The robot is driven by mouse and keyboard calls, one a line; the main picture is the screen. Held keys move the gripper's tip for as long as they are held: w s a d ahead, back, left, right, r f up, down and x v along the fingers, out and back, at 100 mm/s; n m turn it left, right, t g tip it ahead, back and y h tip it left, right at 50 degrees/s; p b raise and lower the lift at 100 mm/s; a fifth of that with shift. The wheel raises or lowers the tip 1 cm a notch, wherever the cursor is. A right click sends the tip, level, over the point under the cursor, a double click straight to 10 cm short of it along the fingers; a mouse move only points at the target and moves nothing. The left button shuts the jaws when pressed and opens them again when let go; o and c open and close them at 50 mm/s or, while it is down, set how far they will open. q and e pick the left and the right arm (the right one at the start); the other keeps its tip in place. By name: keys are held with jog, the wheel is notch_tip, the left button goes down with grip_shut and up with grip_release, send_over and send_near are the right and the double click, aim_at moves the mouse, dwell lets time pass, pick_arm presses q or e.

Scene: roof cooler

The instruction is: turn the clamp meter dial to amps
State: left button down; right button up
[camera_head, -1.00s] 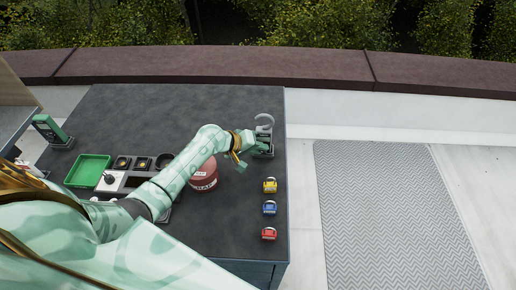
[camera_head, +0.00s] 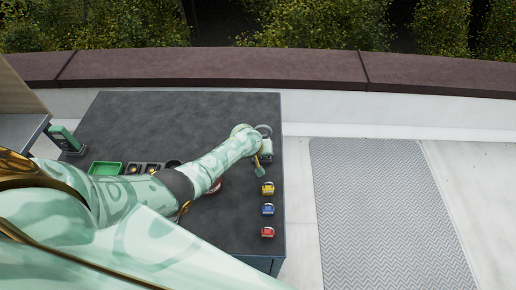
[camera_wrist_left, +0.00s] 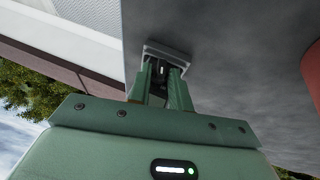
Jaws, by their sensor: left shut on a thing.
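My left gripper (camera_head: 262,160) is at the meter. In the left wrist view the fingers of the gripper (camera_wrist_left: 162,88) are close together on a small dark part, which I take to be the dial. The fingers hide most of the dial, so its setting cannot be read. A grey frame (camera_wrist_left: 167,50) shows just beyond the fingertips. My right gripper is in neither view.
Yellow (camera_head: 267,188), blue (camera_head: 267,209) and red (camera_head: 267,232) padlocks line the table's right edge. My arm mostly covers a red round container (camera_head: 215,187). A green tray (camera_head: 104,168) and a green device (camera_head: 64,138) are at left. The table's far middle is clear.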

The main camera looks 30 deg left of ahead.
pick_arm(q)
jog(key=shift+w+d+g+y, duration=0.1)
jog(key=shift+d+g+y, duration=0.25)
jog(key=shift+y, duration=0.45)
jog(key=shift+w+d+f+m+g+y+b, duration=0.1)
jog(key=shift+d+f+m+g+y+b, duration=0.15)
jog(key=shift+g+y+b, duration=0.3)
jog(key=y+b, duration=0.2)
jog(key=b, duration=0.1)
jog(key=m+g+y+b, duration=0.1)
jog(key=b, duration=0.2)
jog(key=g+y+b, duration=0.1)
jog(key=y+b, duration=0.1)
jog(key=b, duration=0.1)
jog(key=shift+w+d+f+m+y, duration=0.2)
jog(key=shift+d+f+m+y, duration=0.05)
jog(key=shift+d+f+y, duration=0.1)
jog(key=shift+r+y+b, duration=0.2)
jog(key=shift+y+b, duration=0.3)
jog(key=shift+b, duration=0.35)
